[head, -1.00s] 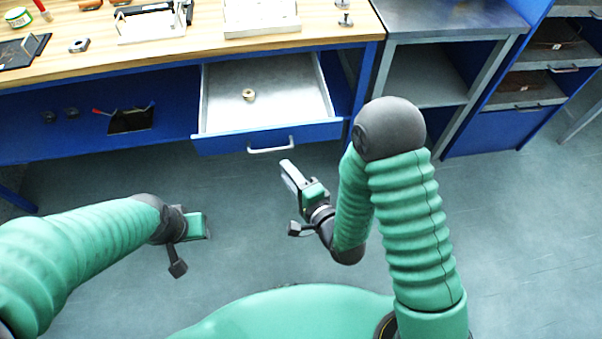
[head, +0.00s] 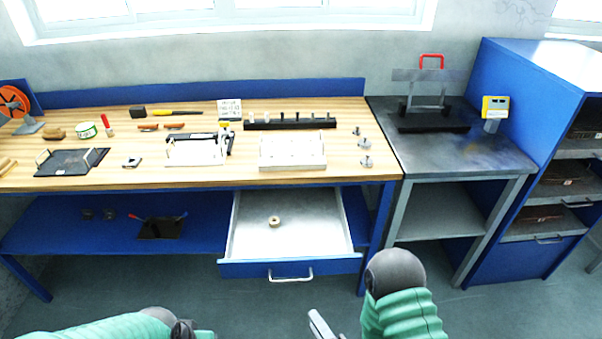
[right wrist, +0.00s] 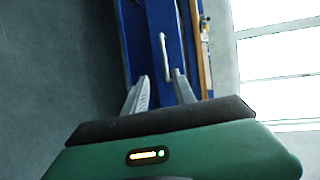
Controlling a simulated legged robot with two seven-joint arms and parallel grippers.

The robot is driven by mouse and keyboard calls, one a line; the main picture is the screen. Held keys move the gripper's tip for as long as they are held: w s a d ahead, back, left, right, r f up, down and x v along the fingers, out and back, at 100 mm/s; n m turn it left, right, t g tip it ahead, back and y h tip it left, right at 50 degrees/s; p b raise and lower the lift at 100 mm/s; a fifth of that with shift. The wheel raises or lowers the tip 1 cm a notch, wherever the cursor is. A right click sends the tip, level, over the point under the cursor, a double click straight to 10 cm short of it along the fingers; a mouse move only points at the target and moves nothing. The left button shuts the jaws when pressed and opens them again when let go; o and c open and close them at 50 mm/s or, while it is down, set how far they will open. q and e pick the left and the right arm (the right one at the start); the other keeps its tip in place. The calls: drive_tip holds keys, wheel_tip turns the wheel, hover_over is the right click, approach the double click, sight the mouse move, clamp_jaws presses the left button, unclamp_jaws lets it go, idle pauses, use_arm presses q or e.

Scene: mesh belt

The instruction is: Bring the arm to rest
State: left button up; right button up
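My right arm is bent, with its dark elbow (head: 394,270) near the bottom of the head view. My right gripper (head: 318,322) is at the bottom edge, in front of the open drawer and apart from it. In the right wrist view its two fingers (right wrist: 160,92) stand apart with nothing held between them. My left arm (head: 130,328) shows only as a strip at the bottom left. Its gripper is mostly cut off by the frame edge, so its fingers are hidden.
The blue drawer (head: 240,267) is pulled out, with a small ring (head: 274,221) inside. The wooden workbench (head: 215,180) holds fixtures and tools. A grey metal table (head: 480,158) and a blue shelf cabinet (head: 535,105) stand right. The floor before the drawer is clear.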

drive_tip(key=w+d+r+n+g+h+p, duration=0.2)
drive_tip(key=w+d+r+n+g+h, duration=0.15)
drive_tip(key=d+n+g, duration=0.35)
drive_tip(key=s+d+r+n+g+h+p, duration=0.2)
drive_tip(key=s+d+r+n+g, duration=0.2)
drive_tip(key=s, duration=0.7)
wheel_tip(320, 180, up, 4)
drive_tip(key=d+n, duration=0.2)
drive_tip(key=shift+s+d+r+n+g, duration=0.2)
drive_tip(key=shift+s+r+n+g, duration=0.05)
drive_tip(key=shift+s+n+g, duration=0.05)
